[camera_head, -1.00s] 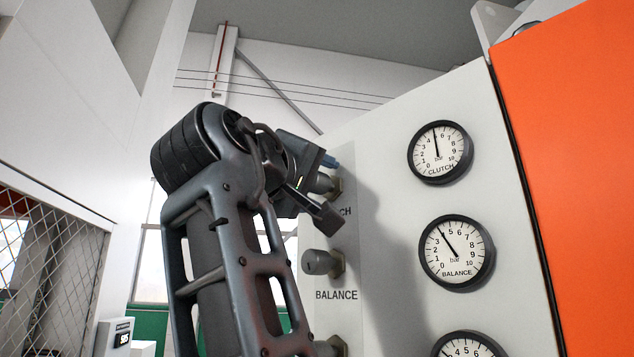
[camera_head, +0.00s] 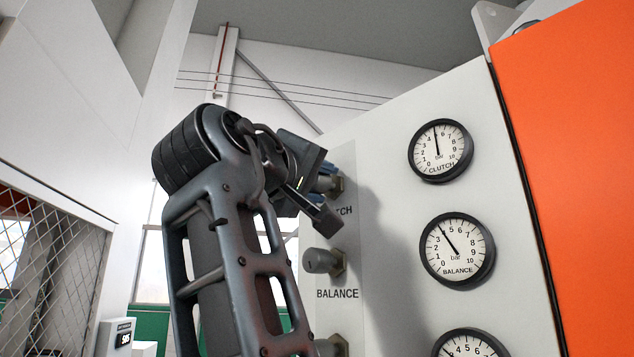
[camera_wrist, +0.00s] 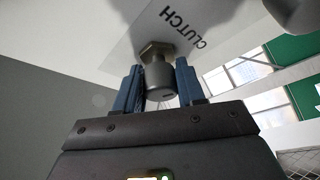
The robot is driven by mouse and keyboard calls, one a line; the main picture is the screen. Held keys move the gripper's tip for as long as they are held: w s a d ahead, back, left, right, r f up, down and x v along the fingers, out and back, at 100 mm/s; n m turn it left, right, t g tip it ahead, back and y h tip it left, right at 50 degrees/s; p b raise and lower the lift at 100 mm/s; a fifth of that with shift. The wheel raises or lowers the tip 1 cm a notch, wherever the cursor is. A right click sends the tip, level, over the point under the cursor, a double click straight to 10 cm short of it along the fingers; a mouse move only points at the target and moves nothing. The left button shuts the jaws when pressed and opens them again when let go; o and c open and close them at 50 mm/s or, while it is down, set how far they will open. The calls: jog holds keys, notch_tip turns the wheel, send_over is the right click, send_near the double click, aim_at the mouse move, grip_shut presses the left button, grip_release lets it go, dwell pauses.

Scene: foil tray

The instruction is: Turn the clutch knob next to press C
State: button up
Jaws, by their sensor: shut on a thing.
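The clutch knob (camera_wrist: 160,82) is a grey cylinder on a brass hex base, beside the CLUTCH label in the wrist view. My gripper (camera_wrist: 157,88) has its two blue fingers on either side of the knob and is shut on it. In the head view, my gripper (camera_head: 325,180) is at the upper knob, and the arm hides most of the knob and part of the label. The clutch gauge (camera_head: 440,150) is on the panel to the right, its needle pointing nearly straight up, around 5 bar.
The balance knob (camera_head: 322,261) juts from the panel just below my gripper, with another knob (camera_head: 332,346) lower down. The balance gauge (camera_head: 457,249) reads about 4. An orange panel (camera_head: 570,130) stands at right, and a wire mesh fence (camera_head: 45,270) at lower left.

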jog(key=m+h+b, duration=0.1)
jog(key=m, duration=0.1)
jog(key=m+h+b, duration=0.1)
jog(key=m+b, duration=0.1)
jog(key=m, duration=0.1)
jog(key=shift+f+h, duration=0.2)
jog(key=shift+h, duration=0.1)
jog(key=shift+r+m+g+h+b, duration=0.15)
jog(key=shift+m+h+b, duration=0.3)
jog(key=shift+m, duration=0.7)
jog(key=shift+f+m+g+h+b, duration=0.15)
jog(key=shift+m+h+b, duration=0.25)
jog(key=shift+m, duration=0.75)
jog(key=shift+r+m+h, duration=0.15)
jog(key=shift+m+h, duration=0.1)
jog(key=shift+m, duration=0.05)
jog(key=o, duration=1)
jog(key=shift+c, duration=0.2)
jog(key=b+v, duration=0.2)
jog(key=v, duration=0.6)
